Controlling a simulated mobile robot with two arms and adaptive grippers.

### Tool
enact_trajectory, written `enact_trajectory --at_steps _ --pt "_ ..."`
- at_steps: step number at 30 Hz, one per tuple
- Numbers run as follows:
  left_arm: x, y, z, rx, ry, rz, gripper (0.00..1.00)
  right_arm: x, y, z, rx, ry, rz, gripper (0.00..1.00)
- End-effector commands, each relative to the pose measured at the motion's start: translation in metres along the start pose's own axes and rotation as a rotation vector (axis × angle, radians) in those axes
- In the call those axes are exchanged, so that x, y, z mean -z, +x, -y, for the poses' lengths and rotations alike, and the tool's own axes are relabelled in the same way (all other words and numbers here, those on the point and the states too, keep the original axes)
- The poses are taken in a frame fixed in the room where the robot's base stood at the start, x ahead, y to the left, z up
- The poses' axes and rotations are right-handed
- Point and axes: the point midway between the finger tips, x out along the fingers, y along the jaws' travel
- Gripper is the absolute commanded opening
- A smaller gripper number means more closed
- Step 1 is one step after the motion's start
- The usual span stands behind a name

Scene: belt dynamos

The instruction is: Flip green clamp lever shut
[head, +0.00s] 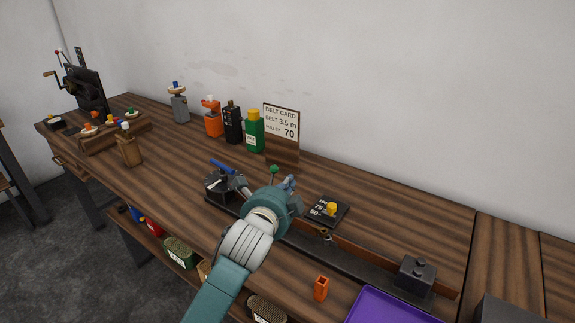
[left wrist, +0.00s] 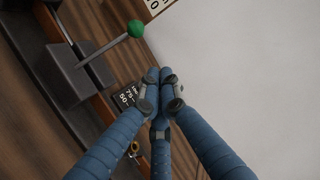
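The clamp lever's green ball (head: 274,168) shows in the head view just beyond my left gripper (head: 290,184). Its rod stands up from the bench, and its base is hidden behind my arm. In the left wrist view the green ball (left wrist: 136,28) tops a thin grey rod (left wrist: 102,51) that rises at a slant from a dark clamp block (left wrist: 70,72). My left gripper (left wrist: 161,76) has its blue fingers drawn together at the tips, with nothing visible between them. The fingers are apart from the ball and rod. My right gripper is not in view.
A dark rail (head: 350,262) runs along the bench, with a black block (head: 416,272) at its right end. A numbered dark plate with a yellow knob (head: 331,208) lies near the gripper. A belt card (head: 283,122) and bottles stand behind. An orange holder (head: 321,288) and purple tray (head: 388,306) are in front.

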Motion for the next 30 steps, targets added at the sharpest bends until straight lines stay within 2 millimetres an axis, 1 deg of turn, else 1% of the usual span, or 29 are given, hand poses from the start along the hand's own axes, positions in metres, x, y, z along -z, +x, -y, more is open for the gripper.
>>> enact_trajectory --at_steps 1,6,9,11,13,18,21,25,30 --pt "0.0 0.0 0.0 0.0 0.0 0.0 0.0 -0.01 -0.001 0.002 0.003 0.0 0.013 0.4" --pt "0.0 0.0 -0.001 -0.001 -0.002 0.0 0.0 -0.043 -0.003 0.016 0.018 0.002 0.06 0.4" --pt "0.0 0.002 -0.001 -0.002 -0.003 0.0 0.0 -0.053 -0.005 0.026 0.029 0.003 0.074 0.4" --pt "0.0 0.006 -0.001 -0.003 -0.003 0.001 0.0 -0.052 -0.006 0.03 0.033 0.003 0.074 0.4" --pt "0.0 0.013 0.0 -0.003 -0.004 0.0 0.0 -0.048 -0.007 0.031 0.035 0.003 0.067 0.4" --pt "0.0 0.041 0.0 -0.005 -0.006 0.001 0.0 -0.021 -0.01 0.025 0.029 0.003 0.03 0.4" --pt "0.0 0.059 0.0 -0.004 -0.004 0.001 0.0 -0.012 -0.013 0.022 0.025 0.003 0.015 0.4" --pt "0.0 0.078 0.001 -0.003 -0.004 0.0 0.0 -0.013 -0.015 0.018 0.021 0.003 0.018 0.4" --pt "0.0 0.099 0.0 -0.003 -0.005 0.0 0.0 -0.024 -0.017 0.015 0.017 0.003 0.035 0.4"
